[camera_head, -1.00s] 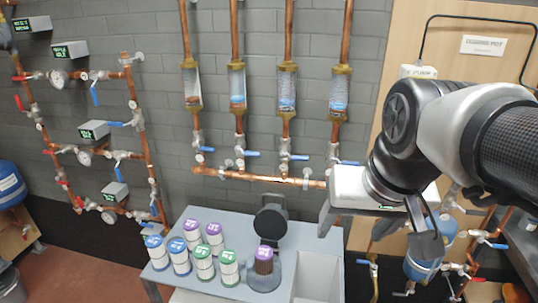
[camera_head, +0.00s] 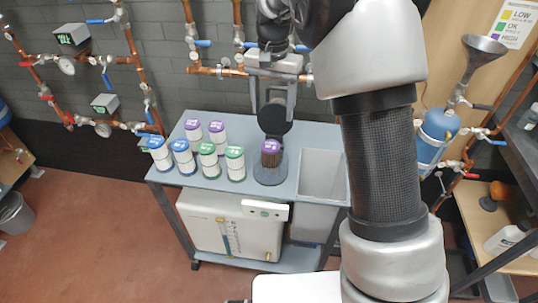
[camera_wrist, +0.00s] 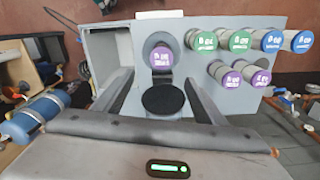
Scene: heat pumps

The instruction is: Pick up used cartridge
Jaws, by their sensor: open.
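The used cartridge (camera_head: 270,153), brown-sided with a purple lid, stands upright in a round grey holder (camera_head: 271,174) on the grey cart (camera_head: 300,150). In the wrist view the cartridge's purple lid (camera_wrist: 162,60) shows top-down, beyond the fingertips. My gripper (camera_head: 273,112) is open and empty, pointing down above the back of the cart, behind and above the cartridge. In the wrist view my gripper (camera_wrist: 160,75) has its fingers either side of a black disc (camera_wrist: 163,99) on a stand, with the cartridge lid between the lines of the tips.
Several clean white cartridges with purple, blue and green lids (camera_head: 207,150) stand left of the holder. The black disc (camera_head: 275,118) stands just behind the used cartridge. An open grey bin (camera_head: 322,172) is to its right. Copper pipes (camera_head: 215,71) run along the wall behind.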

